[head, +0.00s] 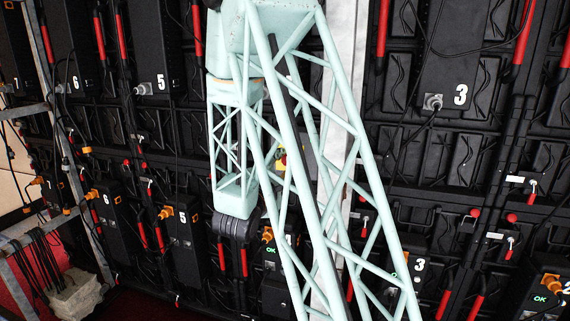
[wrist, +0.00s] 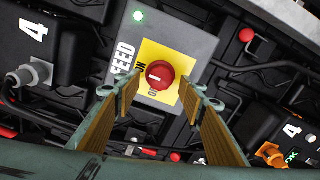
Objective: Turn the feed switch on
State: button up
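The feed switch is a red round knob (wrist: 160,75) with a short white mark on its face. It sits on a yellow plate (wrist: 182,62) on a grey box (wrist: 197,38) lettered FEED. Small lettering beside the knob is partly covered, and I cannot tell its setting for sure. In the head view a bit of the yellow plate (head: 281,160) shows behind my arm's lattice; my gripper's fingers cannot be made out there.
Black wall units with cables surround the box. A unit marked 4 (wrist: 35,40) with a grey plug is at left in the wrist view, another 4 with an orange plug (wrist: 270,153) at lower right. A pale metal post (wrist: 285,22) runs past upper right. Several red handles dot the wall.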

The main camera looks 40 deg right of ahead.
jog(key=shift+v, duration=2.65)
jog(key=shift+w+a, duration=0.1)
